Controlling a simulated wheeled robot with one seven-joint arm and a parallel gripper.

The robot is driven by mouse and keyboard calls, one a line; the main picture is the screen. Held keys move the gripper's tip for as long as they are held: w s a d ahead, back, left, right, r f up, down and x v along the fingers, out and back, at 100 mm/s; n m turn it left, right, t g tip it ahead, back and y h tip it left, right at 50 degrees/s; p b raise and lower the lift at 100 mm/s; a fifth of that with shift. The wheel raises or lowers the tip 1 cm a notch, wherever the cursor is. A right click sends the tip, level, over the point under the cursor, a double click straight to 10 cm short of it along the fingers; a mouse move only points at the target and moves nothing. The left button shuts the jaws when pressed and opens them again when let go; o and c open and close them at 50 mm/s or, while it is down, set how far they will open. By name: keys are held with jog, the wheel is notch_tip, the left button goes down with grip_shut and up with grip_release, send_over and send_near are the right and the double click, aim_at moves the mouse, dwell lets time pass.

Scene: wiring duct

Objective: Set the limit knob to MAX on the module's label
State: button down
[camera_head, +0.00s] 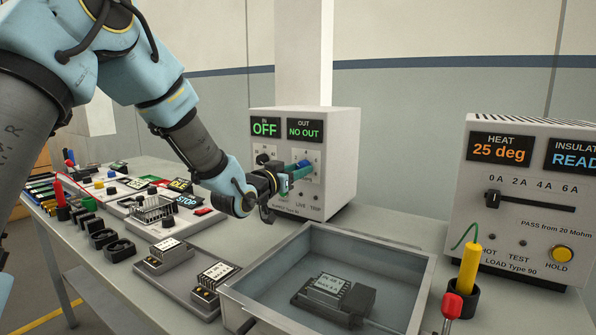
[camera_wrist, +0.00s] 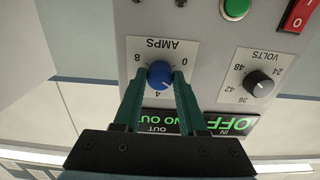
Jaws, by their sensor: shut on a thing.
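The grey power unit (camera_head: 338,150) stands at the back of the bench, with its displays reading IN OFF and OUT NO OUT. Its blue AMPS knob (camera_wrist: 160,73) has a scale marked 0, 4 and 8, upside down in the wrist view. The knob's white mark seems to point between 4 and 0. My gripper (camera_wrist: 159,82) is shut on this knob, one green finger on each side; it also shows in the head view (camera_head: 296,171). A module (camera_head: 330,289) with a white label lies in the grey open bin (camera_head: 300,240); its small print is hard to read.
A black VOLTS knob (camera_wrist: 259,83), a green button (camera_wrist: 235,8) and a red switch (camera_wrist: 300,14) are close to my gripper. A load tester (camera_head: 525,205) stands at right with a yellow probe (camera_head: 469,268) before it. Other modules (camera_head: 213,280) and parts crowd the bench left.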

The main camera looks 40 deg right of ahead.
jog(key=shift+f+m+b, duration=0.1)
jog(key=shift+m+b, duration=0.2)
jog(key=shift+b, duration=0.15)
jog(key=shift+m+b, duration=5.6)
jog(key=shift+b, duration=2.75)
jog(key=shift+c, duration=2.3)
grip_release()
jog(key=shift+a, duration=0.1)
